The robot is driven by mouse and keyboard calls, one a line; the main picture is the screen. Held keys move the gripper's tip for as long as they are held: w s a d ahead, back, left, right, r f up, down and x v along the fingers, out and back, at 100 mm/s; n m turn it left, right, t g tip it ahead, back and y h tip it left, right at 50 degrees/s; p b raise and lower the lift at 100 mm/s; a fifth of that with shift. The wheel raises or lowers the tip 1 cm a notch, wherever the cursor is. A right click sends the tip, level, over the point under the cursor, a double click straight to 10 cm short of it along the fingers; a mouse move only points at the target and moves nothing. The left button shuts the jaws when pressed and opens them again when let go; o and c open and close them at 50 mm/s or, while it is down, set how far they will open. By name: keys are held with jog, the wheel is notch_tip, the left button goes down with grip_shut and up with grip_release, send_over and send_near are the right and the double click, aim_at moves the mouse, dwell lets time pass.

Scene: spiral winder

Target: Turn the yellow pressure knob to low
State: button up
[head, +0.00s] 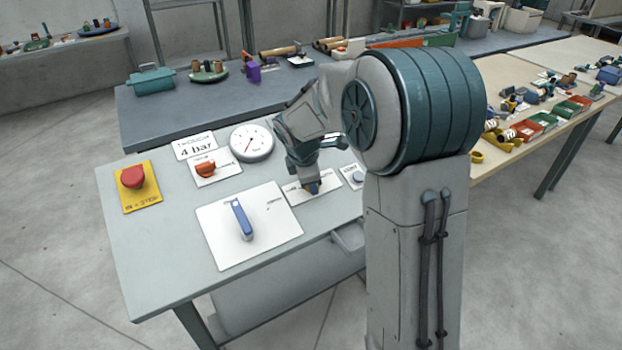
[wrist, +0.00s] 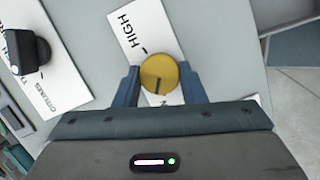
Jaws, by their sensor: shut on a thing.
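The yellow pressure knob (wrist: 159,72) shows in the wrist view on a white label plate (wrist: 150,28). The plate reads HIGH with a short tick, up and left of the knob. A dark pointer line on the knob points down the picture, towards my gripper body. In the head view, my gripper (head: 312,188) is low over the plate and mostly hides the knob.
A blue lever (head: 242,218) stands on a large white plate left of my gripper. A small dial (head: 356,178) sits close on the right.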

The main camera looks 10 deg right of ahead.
jog(key=shift+s+n+t+p, duration=0.1)
jog(key=shift+n+t+p, duration=0.3)
jog(key=shift+n, duration=1.5)
jog(key=o, duration=1)
jog(key=v, duration=1.4)
jog(key=shift+s, duration=0.15)
jog(key=shift+d+f, duration=0.1)
jog(key=shift+d, duration=0.05)
